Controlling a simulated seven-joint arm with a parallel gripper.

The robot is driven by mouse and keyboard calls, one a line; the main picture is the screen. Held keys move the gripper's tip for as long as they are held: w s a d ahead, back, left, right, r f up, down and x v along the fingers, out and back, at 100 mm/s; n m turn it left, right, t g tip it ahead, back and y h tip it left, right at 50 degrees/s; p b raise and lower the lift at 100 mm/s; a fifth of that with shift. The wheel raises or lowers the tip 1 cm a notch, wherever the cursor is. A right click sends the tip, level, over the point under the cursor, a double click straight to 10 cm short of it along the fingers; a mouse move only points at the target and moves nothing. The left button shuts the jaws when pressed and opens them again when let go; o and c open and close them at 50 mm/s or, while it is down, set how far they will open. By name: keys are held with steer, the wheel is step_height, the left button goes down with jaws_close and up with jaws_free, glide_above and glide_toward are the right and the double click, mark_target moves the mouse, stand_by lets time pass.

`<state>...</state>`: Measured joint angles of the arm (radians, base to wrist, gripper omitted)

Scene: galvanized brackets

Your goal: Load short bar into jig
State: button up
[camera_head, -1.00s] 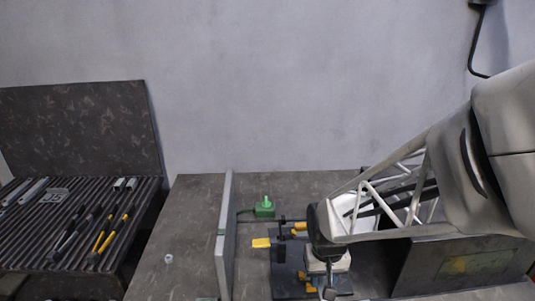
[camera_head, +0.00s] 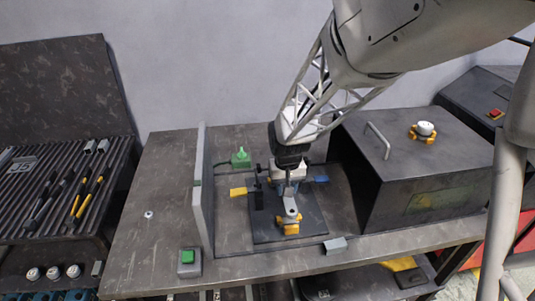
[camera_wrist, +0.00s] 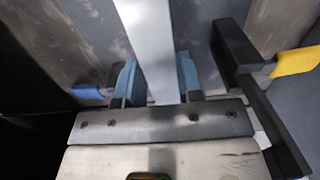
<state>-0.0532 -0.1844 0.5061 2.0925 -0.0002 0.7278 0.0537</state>
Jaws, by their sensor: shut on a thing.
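My gripper (camera_wrist: 156,88) is shut on the short bar (camera_wrist: 146,45), a flat pale-grey strip between its two blue pads in the wrist view. The bar runs up and slightly left out of that picture; its near end meets a screwed metal plate edge. In the head view my gripper (camera_head: 289,178) is low over the jig (camera_head: 262,232), a dark base plate with clamps. A yellow handle (camera_head: 238,192) is on its left, a blue handle (camera_head: 320,179) on its right. I cannot tell whether the bar touches the jig; it is hidden in the head view.
A grey upright panel (camera_head: 202,195) stands left of the jig, and a large dark box (camera_head: 415,175) stands right. A green-button box (camera_head: 188,262) is at the bench's front edge. A ribbed rack (camera_head: 90,195) with tools lies far left. The bench left of the panel is mostly clear.

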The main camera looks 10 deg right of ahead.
steer(key=shift+w, duration=0.95)
steer(key=shift+f, duration=1.8)
steer(key=shift+f, duration=0.5)
steer(key=o, duration=1)
steer(key=shift+o, duration=0.2)
steer(key=shift+r, duration=0.1)
step_height(320, 180, up, 13)
steer(key=shift+f, duration=0.2)
steer(key=shift+r, duration=0.1)
steer(key=shift+s+r, duration=0.1)
steer(key=shift+s, duration=0.05)
